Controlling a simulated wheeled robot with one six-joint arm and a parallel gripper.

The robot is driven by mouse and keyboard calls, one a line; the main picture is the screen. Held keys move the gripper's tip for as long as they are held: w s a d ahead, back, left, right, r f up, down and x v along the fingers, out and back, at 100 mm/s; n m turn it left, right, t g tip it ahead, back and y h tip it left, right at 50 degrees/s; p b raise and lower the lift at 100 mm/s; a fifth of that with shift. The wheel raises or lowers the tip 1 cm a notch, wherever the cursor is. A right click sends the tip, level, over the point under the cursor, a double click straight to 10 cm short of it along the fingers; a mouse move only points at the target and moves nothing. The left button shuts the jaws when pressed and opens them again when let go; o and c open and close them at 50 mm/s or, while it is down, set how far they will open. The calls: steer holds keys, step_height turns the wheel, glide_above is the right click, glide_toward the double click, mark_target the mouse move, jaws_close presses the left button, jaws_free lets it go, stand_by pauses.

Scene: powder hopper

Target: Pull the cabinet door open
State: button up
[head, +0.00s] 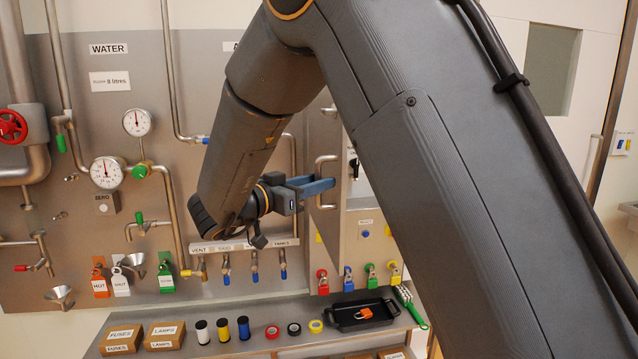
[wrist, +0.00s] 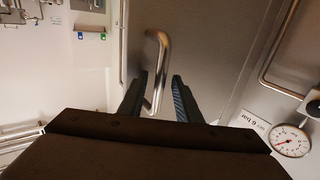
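The cabinet door (wrist: 210,60) is a plain grey metal panel, seen close up in the wrist view. Its handle is a bent, shiny metal bar (wrist: 163,50); in the head view the handle (head: 325,164) stands out just at my fingertips. My gripper (head: 322,187) points right toward the door. In the wrist view my gripper (wrist: 159,88) has its two blue-grey fingers apart, one on each side of the handle. The bar's near end lies closer to the left finger, with a clear gap to the right one. I cannot tell whether the door is ajar.
Pipes and gauges (head: 107,172) cover the wall panel left of my gripper. Several small valves (head: 255,265) hang below it. A shelf below holds boxes (head: 122,338), spools, tape rolls and a black tray (head: 345,316). A gauge (wrist: 290,141) shows right in the wrist view.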

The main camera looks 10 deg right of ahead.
steer(key=b+v, duration=0.2)
steer(key=v, duration=0.5)
steer(key=shift+s+a, duration=0.1)
steer(key=shift+s, duration=0.05)
